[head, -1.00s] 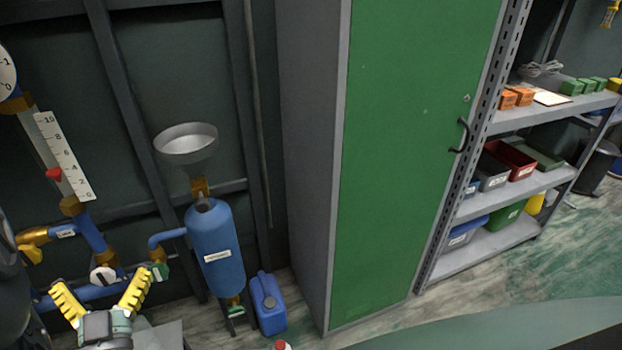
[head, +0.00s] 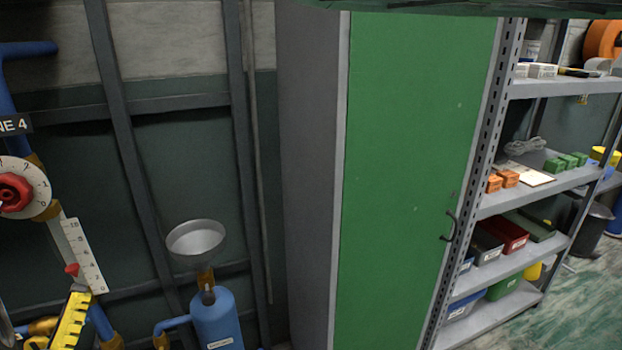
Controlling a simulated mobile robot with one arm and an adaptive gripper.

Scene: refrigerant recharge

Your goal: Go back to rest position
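My gripper (head: 70,320) is at the bottom left of the head view, with one yellow ridged finger showing clearly in front of the pipework. The rest of it is cut off by the lower edge, so its opening cannot be judged. Nothing is seen held in the visible part. The finger overlaps the lower end of a white numbered scale (head: 83,255) with a red pointer. A blue tank (head: 217,320) with a metal funnel (head: 196,239) on top stands to its right, apart from the finger.
A gauge with a red knob (head: 14,192) is on the pipes at the left. A tall green-doored cabinet (head: 410,180) fills the middle. Metal shelving (head: 500,273) with bins and small boxes is at the right, with open floor (head: 585,310) beside it.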

